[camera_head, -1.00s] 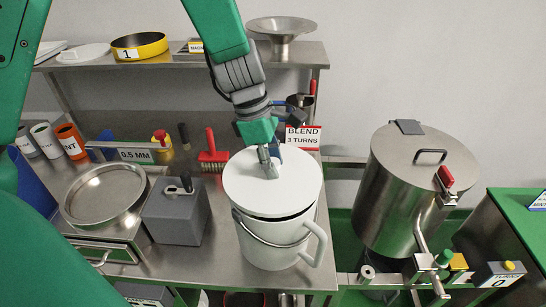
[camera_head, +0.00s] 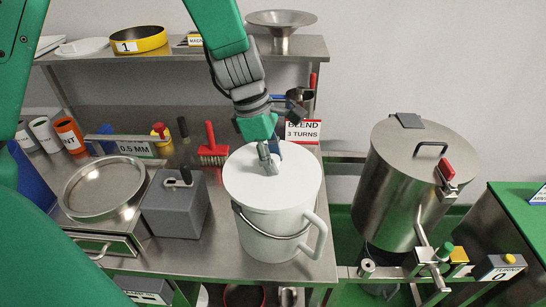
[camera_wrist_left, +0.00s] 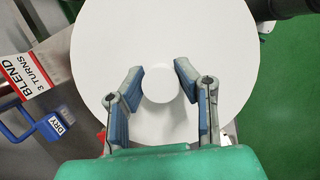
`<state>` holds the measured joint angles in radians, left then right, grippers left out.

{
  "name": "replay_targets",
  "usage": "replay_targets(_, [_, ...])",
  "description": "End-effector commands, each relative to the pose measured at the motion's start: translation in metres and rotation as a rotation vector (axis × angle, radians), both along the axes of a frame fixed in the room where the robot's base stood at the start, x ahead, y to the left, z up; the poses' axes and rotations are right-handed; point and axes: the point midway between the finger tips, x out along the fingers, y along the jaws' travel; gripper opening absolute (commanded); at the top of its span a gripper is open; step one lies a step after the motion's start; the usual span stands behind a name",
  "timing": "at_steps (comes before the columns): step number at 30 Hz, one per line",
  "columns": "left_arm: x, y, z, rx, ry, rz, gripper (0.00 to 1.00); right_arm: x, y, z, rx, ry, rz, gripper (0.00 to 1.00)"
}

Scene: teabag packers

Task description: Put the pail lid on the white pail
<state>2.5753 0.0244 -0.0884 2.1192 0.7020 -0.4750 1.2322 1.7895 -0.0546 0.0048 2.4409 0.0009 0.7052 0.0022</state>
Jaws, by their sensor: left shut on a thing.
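The white pail (camera_head: 272,232) stands upright on the steel table, its handle at the right and its wire bail across the front. The round white pail lid (camera_head: 245,184) is level over the pail's mouth, at or very near the rim. It covers the opening, and I cannot tell whether it is fully seated. My left gripper (camera_head: 268,160) comes from above and is shut on the lid's central knob. In the left wrist view, the fingers (camera_wrist_left: 160,82) stand on both sides of the knob, and the lid (camera_wrist_left: 165,30) hides the pail.
A grey block (camera_head: 176,208) with a black handle and a round steel pan (camera_head: 103,188) stand left of the pail. A steel drum (camera_head: 405,190) stands right, beyond a gap. A shelf (camera_head: 190,52) runs along the back.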

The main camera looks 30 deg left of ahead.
Motion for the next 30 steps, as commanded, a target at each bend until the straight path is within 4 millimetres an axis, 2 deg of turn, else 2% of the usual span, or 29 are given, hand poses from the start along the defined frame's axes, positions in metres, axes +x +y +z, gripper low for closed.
replay_targets(7, [0.0,0.001,-0.006,-0.001,0.0,0.0,0.0,0.0,0.0,-0.002,0.0,0.0,0.0,0.0])
replay_targets(8, [0.0,0.001,-0.005,-0.001,-0.001,0.0,0.33,0.0,0.0,-0.002,0.0,0.0,0.0,0.0])
replay_targets(9, [0.0,0.001,-0.005,-0.001,-0.001,0.0,0.47,0.0,0.0,-0.002,0.0,0.0,0.0,0.0])
replay_targets(10, [0.0,0.001,-0.005,-0.001,-0.001,0.0,0.51,0.0,0.0,-0.002,0.0,0.0,0.0,0.0])
replay_targets(19, [0.0,0.001,-0.004,-0.001,-0.001,0.0,0.51,-0.001,0.0,-0.002,0.0,-0.001,0.0,0.0])
replay_targets(22, [0.0,0.003,0.002,0.0,-0.004,-0.001,0.51,-0.003,0.0,-0.001,0.0,-0.002,0.0,0.0])
replay_targets(26, [-0.002,0.008,0.022,0.001,-0.006,0.0,0.51,-0.003,0.0,-0.001,0.0,-0.002,0.0,0.0])
replay_targets(30, [-0.004,0.016,0.052,0.002,-0.007,0.0,0.51,-0.003,0.0,-0.001,0.0,-0.002,0.0,0.0])
